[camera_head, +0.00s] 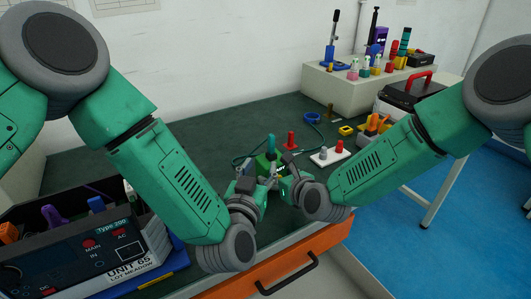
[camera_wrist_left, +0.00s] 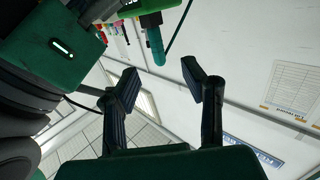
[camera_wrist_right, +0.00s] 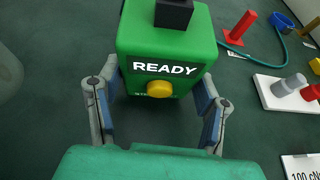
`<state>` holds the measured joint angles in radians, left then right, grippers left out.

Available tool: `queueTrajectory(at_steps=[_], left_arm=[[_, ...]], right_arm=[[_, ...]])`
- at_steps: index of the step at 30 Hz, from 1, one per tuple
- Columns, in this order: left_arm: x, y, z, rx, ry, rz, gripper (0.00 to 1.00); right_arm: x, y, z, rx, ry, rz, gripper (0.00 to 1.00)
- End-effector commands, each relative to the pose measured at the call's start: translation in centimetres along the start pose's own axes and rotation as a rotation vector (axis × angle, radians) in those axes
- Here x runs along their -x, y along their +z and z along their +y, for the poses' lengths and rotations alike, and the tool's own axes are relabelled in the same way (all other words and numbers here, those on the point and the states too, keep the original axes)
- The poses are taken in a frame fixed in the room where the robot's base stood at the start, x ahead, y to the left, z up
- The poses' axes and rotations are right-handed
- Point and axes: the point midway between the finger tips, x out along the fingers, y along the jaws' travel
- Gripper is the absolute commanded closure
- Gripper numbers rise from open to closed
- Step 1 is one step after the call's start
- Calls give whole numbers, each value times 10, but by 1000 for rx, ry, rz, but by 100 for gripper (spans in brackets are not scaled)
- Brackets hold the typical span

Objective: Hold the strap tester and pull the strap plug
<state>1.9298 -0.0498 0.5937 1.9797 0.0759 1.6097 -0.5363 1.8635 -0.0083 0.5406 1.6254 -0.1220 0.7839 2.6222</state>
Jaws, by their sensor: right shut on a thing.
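The strap tester (camera_wrist_right: 135,45) is a green box with a lit READY display, a yellow button and a black block on top. It also shows in the head view (camera_head: 262,166), partly hidden by my grippers. My right gripper (camera_wrist_right: 160,85) has its fingers on both sides of the tester and is shut on it. A teal plug (camera_head: 271,143) stands up at the tester; it shows in the left wrist view (camera_wrist_left: 156,45), beyond the fingers. My left gripper (camera_wrist_left: 160,78) is open, with nothing between its fingers. In the head view it is close beside the tester (camera_head: 262,182).
A teal cable with a blue ring (camera_head: 311,117) lies behind. A red peg (camera_head: 291,140) and a white block with pegs (camera_head: 329,155) stand to the right. A black unit (camera_head: 75,250) is at front left. A raised shelf (camera_head: 345,95) holds several tools at the back.

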Motion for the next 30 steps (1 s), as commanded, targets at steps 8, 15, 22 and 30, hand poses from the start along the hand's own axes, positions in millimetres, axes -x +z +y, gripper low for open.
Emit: queueTrajectory(at_steps=[8,15,22,30], left_arm=[[-55,0,-1,0,-5,2,62],[-88,-1,-1,0,-3,2,62],[-97,-1,-1,-1,-2,1,62],[-97,-1,0,-1,-2,1,83]], right_arm=[[0,1,0,0,-1,-2,75],[0,1,0,0,-1,-3,75],[0,1,0,0,-1,-3,75],[0,1,0,0,-1,-3,75]])
